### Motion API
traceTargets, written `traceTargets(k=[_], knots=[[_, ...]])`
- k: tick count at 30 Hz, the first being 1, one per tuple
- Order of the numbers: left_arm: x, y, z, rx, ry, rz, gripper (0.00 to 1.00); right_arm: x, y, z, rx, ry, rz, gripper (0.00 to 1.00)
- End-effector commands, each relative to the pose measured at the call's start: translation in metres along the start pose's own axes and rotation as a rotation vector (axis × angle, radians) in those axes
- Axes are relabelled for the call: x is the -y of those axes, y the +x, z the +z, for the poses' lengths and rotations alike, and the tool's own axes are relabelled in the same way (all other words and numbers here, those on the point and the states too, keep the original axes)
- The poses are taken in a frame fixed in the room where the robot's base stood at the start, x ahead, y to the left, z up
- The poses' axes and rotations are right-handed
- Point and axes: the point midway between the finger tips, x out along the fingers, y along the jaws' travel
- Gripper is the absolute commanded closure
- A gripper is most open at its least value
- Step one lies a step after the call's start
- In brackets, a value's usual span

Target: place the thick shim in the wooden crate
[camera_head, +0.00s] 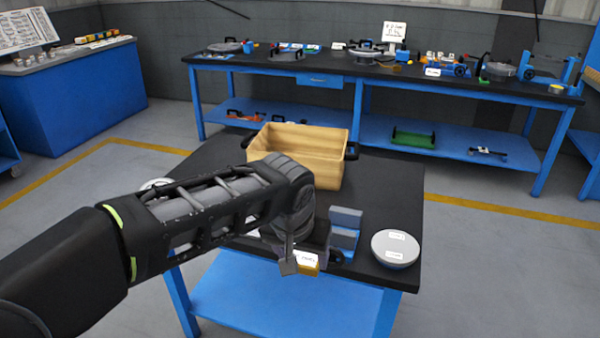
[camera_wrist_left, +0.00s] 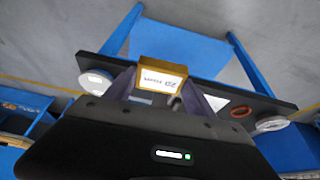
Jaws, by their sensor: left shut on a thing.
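The thick shim is a yellow-orange block (camera_head: 309,270) with a white label, and it also shows in the left wrist view (camera_wrist_left: 160,64). My left gripper (camera_head: 307,262) is shut on it, with a finger on either side, near the front edge of the dark table. I cannot tell whether the shim touches the tabletop. The wooden crate (camera_head: 325,172) stands farther back on the same table, open at the top, with black handles. My forearm and wrist hide its lower left part. My right gripper is not in view.
Grey blocks in a blue holder (camera_head: 345,238) stand just right of my left gripper. A round grey disc (camera_head: 395,246) lies at the table's front right. The black tabletop (camera_head: 392,190) right of the crate is clear. A loaded blue workbench (camera_head: 325,80) stands behind.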

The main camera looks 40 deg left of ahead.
Motion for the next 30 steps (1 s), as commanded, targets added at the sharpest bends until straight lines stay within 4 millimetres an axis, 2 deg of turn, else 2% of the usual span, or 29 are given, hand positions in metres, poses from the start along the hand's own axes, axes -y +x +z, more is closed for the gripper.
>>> traceTargets(k=[3, 5, 8, 12, 15, 21, 30], knots=[[-0.026, 0.022, -0.030, 0.006, 0.054, 0.022, 0.86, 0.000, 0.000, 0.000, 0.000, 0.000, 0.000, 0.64], [-0.045, 0.038, -0.043, 0.007, 0.091, 0.037, 0.86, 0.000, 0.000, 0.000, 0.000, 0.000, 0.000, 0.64], [-0.083, 0.073, -0.057, 0.009, 0.165, 0.067, 0.86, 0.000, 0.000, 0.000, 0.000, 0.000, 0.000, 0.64], [-0.128, 0.119, -0.050, 0.008, 0.260, 0.106, 0.86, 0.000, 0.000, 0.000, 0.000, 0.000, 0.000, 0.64], [-0.148, 0.141, -0.035, 0.005, 0.302, 0.125, 0.86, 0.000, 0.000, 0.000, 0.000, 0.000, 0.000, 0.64], [-0.164, 0.159, -0.017, 0.000, 0.337, 0.140, 0.86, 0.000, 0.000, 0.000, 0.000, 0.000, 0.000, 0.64], [-0.165, 0.158, -0.017, -0.001, 0.338, 0.140, 0.86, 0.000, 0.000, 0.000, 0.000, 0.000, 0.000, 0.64]])
